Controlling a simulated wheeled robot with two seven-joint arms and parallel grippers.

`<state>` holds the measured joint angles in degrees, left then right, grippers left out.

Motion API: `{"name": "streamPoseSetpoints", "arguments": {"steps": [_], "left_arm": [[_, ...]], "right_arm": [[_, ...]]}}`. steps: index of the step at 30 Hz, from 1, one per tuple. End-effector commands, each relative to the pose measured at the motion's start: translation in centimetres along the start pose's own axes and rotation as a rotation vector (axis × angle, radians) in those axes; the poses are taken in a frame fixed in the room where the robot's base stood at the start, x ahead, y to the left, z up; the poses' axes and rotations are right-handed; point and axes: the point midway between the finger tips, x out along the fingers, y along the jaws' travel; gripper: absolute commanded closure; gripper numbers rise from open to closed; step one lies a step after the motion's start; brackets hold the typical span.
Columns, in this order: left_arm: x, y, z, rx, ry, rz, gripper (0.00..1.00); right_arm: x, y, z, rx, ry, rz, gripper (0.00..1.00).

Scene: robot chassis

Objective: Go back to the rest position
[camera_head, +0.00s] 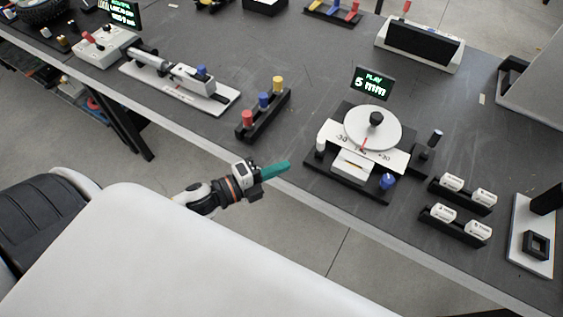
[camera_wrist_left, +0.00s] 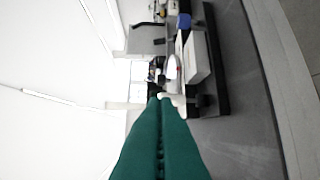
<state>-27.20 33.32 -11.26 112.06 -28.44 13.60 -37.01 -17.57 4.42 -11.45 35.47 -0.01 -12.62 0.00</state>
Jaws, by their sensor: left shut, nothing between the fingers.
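My left gripper (camera_head: 276,170) has teal fingers and is near the front edge of the dark table, pointing right toward the dial device. In the left wrist view its two teal fingers (camera_wrist_left: 160,125) lie together, shut with nothing between them. The dial device (camera_head: 372,128) has a round white disc with a black knob and a small screen reading "PLAY 5 mm". It also shows sideways in the left wrist view (camera_wrist_left: 196,58), past the fingertips. My right gripper is not in view.
The dark table (camera_head: 310,100) holds a rack with red, blue and yellow pegs (camera_head: 263,112), a white slide device (camera_head: 180,85) and black holders with white blocks (camera_head: 462,192). A black chair (camera_head: 45,220) stands at the left.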

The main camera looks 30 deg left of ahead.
Motion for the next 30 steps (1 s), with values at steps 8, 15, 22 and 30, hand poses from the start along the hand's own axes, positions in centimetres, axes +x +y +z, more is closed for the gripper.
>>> {"name": "streamPoseSetpoints", "arguments": {"steps": [8,15,22,30], "left_arm": [[0.0,0.0,0.0,0.000,0.000,0.000,1.00],[0.0,0.0,0.0,0.000,0.000,0.000,1.00],[0.0,-0.6,-0.3,-0.015,0.012,-0.010,1.00],[-2.0,-13.2,-5.1,-0.360,0.276,-0.211,1.00]], "right_arm": [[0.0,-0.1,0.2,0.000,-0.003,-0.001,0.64],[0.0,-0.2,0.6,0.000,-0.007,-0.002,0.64],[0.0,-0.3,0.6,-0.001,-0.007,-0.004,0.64],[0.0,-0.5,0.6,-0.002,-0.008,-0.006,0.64]]}}
